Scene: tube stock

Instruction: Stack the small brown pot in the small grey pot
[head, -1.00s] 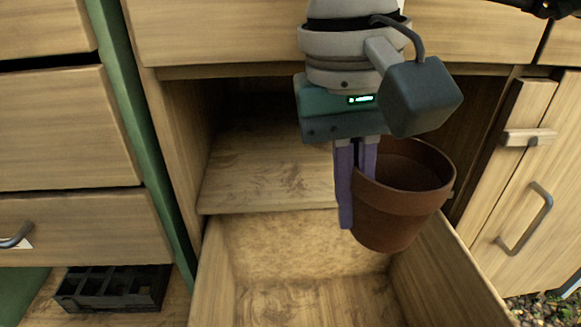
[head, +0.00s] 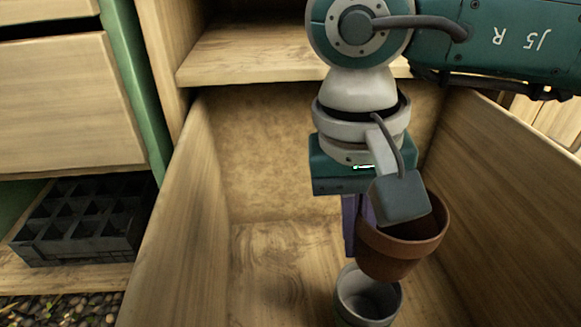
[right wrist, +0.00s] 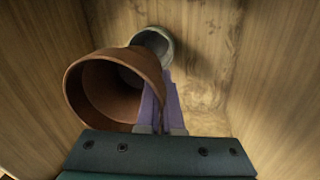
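The small brown pot (head: 398,262) is held by its wall in my right gripper (head: 352,228), inside the open wooden drawer. The right gripper is shut on the pot's rim side, with the pot hanging to the right of the fingers. The small grey pot (head: 367,298) stands on the drawer floor below and slightly left of the brown pot, with its opening up. In the right wrist view the brown pot (right wrist: 88,92) is large at left beside the fingers (right wrist: 166,92), and the grey pot (right wrist: 156,42) shows beyond it, partly covered. My left gripper is not in view.
The drawer's left wall (head: 185,220) and right wall (head: 510,190) stand close on both sides. A wooden shelf (head: 260,52) lies behind the drawer. A black cell tray (head: 85,225) rests on a low shelf at left. The drawer floor left of the grey pot is clear.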

